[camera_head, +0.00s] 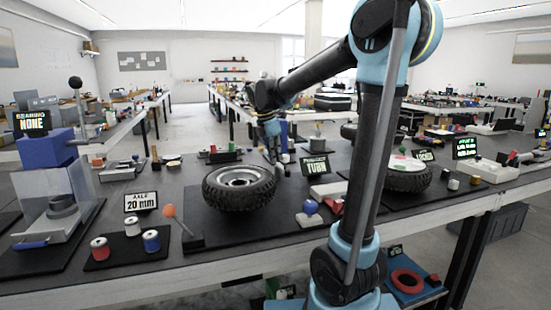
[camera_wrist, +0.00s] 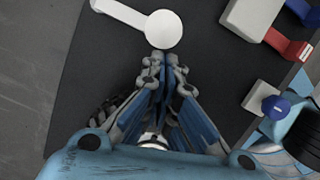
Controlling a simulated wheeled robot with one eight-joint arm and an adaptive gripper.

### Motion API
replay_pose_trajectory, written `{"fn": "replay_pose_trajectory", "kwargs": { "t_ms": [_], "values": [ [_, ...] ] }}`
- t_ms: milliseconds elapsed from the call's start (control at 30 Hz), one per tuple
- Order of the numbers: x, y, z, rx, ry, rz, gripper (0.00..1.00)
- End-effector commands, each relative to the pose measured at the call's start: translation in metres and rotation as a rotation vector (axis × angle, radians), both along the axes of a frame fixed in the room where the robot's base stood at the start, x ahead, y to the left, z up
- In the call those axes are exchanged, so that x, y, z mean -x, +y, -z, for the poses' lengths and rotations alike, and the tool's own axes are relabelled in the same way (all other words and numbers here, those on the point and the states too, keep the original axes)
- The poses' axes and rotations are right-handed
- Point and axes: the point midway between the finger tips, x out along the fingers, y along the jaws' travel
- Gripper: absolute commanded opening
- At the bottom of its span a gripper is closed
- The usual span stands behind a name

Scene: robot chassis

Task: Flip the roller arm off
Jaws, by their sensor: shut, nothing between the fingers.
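A white round disc (camera_wrist: 163,28) with a pale flat arm (camera_wrist: 122,12) running to the upper left lies over a dark mat in the wrist view; it looks like the roller arm. My gripper (camera_wrist: 160,60) is shut and empty, its fingertips just below the disc in the picture. Whether they touch it I cannot tell. In the head view my gripper (camera_head: 277,162) points down behind the tyre, beside the black TUBE sign (camera_head: 315,165). I cannot make out the roller arm clearly there.
A blue ball on a pale block (camera_head: 310,207) and a pale box with a red lever (camera_head: 328,190) lie to the right. An orange-tipped lever (camera_head: 170,211) is at the left. Bare dark mat (camera_wrist: 95,50) shows left of the fingers.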

Motion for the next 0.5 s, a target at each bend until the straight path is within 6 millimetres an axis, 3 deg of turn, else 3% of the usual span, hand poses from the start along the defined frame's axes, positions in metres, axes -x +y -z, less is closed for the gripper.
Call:
{"fn": "replay_pose_trajectory", "kwargs": {
  "t_ms": [233, 500],
  "values": [
    [0.012, 0.025, 0.001, 0.0, 0.001, 0.005, 0.0],
    [0.019, 0.033, -0.048, -0.001, 0.0, 0.009, 0.0]
  ]
}}
